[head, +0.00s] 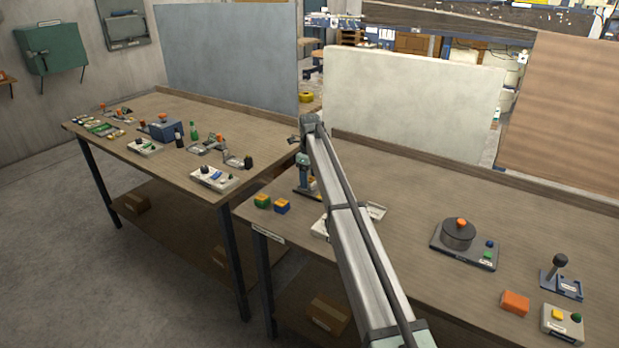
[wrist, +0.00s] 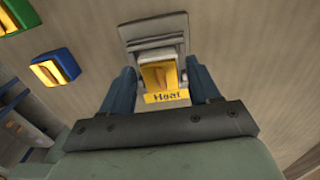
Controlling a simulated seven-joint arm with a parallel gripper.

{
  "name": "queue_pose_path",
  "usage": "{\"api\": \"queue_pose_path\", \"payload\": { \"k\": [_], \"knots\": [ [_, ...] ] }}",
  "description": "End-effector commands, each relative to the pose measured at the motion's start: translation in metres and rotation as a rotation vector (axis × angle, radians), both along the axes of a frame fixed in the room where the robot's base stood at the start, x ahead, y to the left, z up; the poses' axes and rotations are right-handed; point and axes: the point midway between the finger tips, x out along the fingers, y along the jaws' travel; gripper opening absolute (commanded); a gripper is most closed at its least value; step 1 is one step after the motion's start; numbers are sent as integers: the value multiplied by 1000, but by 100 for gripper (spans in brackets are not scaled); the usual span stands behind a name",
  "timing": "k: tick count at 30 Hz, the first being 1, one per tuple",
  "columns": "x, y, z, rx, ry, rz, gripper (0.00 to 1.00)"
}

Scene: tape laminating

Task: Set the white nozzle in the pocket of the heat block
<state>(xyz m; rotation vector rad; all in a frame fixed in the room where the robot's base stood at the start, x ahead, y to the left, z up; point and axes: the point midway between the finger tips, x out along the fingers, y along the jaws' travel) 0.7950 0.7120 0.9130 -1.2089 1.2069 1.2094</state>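The heat block (wrist: 183,45) shows in the wrist view, ahead of my gripper. It is a grey housing with a yellow-lined opening and a yellow "Heat" label facing me. My gripper (wrist: 164,80) is open, its two dark blue fingers spread wide on either side of the label, with no object clearly held between them. A pale piece shows at the top of the yellow opening, but I cannot tell whether it is the white nozzle. In the head view my gripper (head: 304,180) is small, beyond my arm, near the table's left end. I cannot make out the nozzle there.
A green-and-yellow block (head: 262,201) and a blue-and-yellow block (head: 282,206) stand left of my gripper. A pale tray (head: 376,211) is partly behind my arm. A round dark pot (head: 458,235) and a lever unit (head: 561,280) stand to the right.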

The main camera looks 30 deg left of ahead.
Motion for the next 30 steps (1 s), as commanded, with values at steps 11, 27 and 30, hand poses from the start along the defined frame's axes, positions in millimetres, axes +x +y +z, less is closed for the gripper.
{"api": "queue_pose_path", "payload": {
  "k": [11,27,30],
  "knots": [
    [-1,0,-1,0,1,0,74],
    [0,1,69,1,0,0,74],
    [0,1,88,1,0,0,74]
  ]
}}
